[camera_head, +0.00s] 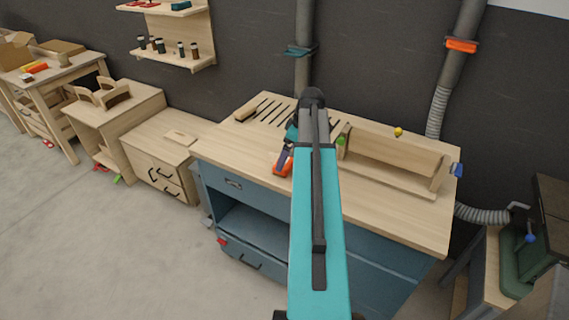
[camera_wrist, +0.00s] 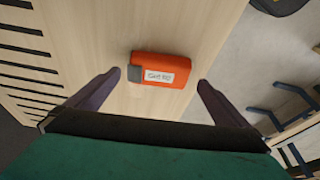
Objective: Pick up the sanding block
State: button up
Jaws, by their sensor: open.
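The sanding block is an orange block (camera_wrist: 165,70) with a grey end and a white label, lying on the wooden bench top (camera_wrist: 110,25) in the wrist view. In the head view the orange block (camera_head: 283,166) is partly hidden beside my gripper, near the bench's front edge. My gripper (camera_wrist: 150,85) is open in the wrist view, with one dark finger to each side of the block and nothing held. The block lies between the fingers' lines, a little beyond their tips. In the head view my teal arm covers part of the bench.
Dark slots (camera_head: 268,111) run across the bench's left part, with a wooden piece (camera_head: 247,109) beside them. A wooden fence-like board (camera_head: 395,160) stands at the right rear. A grey pipe (camera_head: 455,70) rises behind. Bare bench top lies at the front right.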

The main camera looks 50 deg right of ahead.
jog(key=shift+p+x, duration=0.55)
jog(key=shift+x, duration=1.05)
jog(key=c, duration=1)
